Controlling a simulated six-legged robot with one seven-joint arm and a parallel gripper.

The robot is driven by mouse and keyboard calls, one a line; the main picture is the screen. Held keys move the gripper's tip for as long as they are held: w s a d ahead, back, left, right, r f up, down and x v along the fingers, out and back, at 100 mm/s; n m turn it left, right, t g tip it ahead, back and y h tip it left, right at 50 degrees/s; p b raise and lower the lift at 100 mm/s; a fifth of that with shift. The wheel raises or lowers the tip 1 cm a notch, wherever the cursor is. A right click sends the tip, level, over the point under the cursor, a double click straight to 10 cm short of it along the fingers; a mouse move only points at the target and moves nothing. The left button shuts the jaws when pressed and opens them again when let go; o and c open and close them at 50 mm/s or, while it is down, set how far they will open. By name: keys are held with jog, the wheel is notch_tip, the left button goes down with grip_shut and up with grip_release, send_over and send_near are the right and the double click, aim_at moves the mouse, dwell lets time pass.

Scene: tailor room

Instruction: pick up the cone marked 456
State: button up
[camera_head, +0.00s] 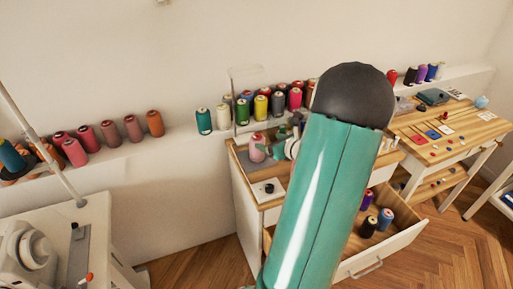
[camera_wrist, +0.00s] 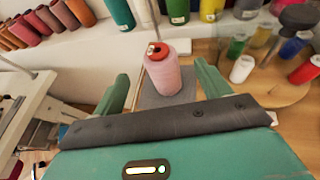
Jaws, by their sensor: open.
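A pale pink thread cone (camera_wrist: 163,76) with a red top stands upright on a grey patch of the wooden cabinet top (camera_wrist: 205,50). It also shows in the head view (camera_head: 257,148), just left of my gripper (camera_head: 284,143). No number can be read on it. In the wrist view my gripper (camera_wrist: 161,72) is open, with one green finger on each side of the cone. A gap shows between the cone and each finger. My own arm hides part of the cabinet in the head view.
Several coloured cones stand on the wall shelf (camera_head: 180,140) behind. A round wooden stand (camera_wrist: 275,92) with spools is right of the cone in the wrist view. An open drawer (camera_head: 400,237) holds several spools. A sewing machine (camera_head: 28,250) stands at left.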

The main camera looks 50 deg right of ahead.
aim_at(259, 137)
jog(key=x, duration=1)
jog(key=shift+w, duration=0.25)
jog(key=c, duration=1.3)
jog(key=shift+o, duration=0.2)
jog(key=shift+r, duration=0.1)
